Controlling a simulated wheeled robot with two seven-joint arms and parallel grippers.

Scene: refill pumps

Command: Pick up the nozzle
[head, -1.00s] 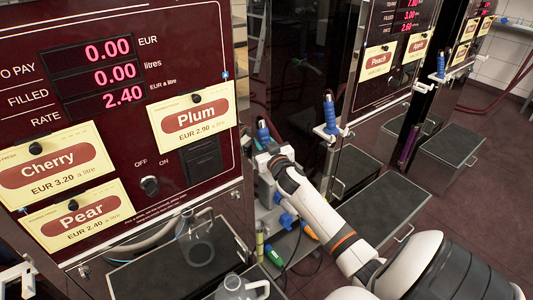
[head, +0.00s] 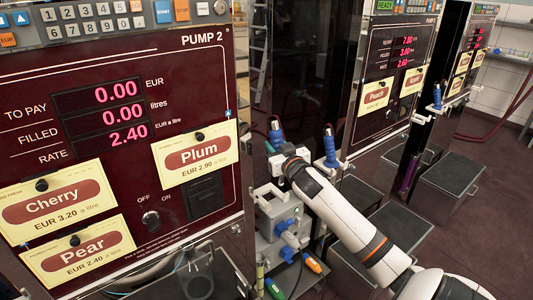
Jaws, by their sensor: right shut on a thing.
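A blue nozzle (head: 277,136) stands roughly upright at the right side of the near pump. My right gripper (head: 284,156) is shut on this nozzle; its fingertips are mostly hidden by its own body. The nozzle's top shows above the gripper, a little higher in the picture than a second blue nozzle (head: 330,148), which sits in a white holder to the right. My left gripper is not in view.
The near pump's maroon panel (head: 95,190) fills the left, with Cherry, Pear and Plum cards. A grey box with blue fittings (head: 280,218) sits below my right gripper. Green (head: 274,289) and orange (head: 312,264) handles are below. Another pump (head: 405,50) stands behind right.

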